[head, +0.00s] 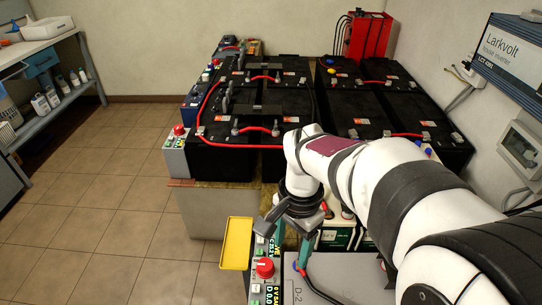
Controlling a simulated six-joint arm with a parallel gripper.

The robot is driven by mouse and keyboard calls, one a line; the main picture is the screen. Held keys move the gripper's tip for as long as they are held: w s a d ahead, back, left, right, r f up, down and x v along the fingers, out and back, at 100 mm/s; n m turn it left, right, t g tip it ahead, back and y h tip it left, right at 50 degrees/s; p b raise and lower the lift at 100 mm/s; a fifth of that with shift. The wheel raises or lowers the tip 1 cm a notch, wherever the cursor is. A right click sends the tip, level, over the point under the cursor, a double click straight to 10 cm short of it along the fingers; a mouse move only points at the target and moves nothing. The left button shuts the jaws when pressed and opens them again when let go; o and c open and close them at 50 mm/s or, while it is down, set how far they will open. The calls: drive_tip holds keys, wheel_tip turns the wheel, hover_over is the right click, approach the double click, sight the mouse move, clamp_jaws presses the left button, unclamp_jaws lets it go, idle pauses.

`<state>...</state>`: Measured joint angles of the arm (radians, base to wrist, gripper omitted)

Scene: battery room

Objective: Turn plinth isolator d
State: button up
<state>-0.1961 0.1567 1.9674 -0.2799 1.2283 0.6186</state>
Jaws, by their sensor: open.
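A red rotary knob (265,267) sits on a grey box with green labels and lit displays at the bottom centre of the head view. One display reads "D 0.0", so this looks like isolator d. The direction its handle points is too small to tell. My gripper (286,246) is open and points down, just above and to the right of the knob, apart from it in the picture. I see nothing between its fingers. Its height above the box is hard to judge.
A yellow tray (236,243) lies left of the box. A pale case marked D-2 (345,274) is close on the right. Another red knob (179,129) is on a box beside the large black batteries (225,160). The tiled floor (110,200) at left is clear.

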sight(265, 264)
drive_tip(key=shift+o, duration=1.4)
drive_tip(key=w+a+f+m, duration=0.2)
drive_tip(key=w+a+f, duration=0.4)
drive_tip(key=w+f, duration=0.2)
drive_tip(key=shift+w+f+h, duration=0.3)
drive_tip(key=shift+w+f, duration=0.05)
drive_tip(key=shift+w, duration=0.4)
drive_tip(key=f, duration=1.5)
drive_tip(key=shift+s+d+f, duration=0.1)
drive_tip(key=shift+s, duration=0.1)
drive_tip(key=shift+c, duration=0.3)
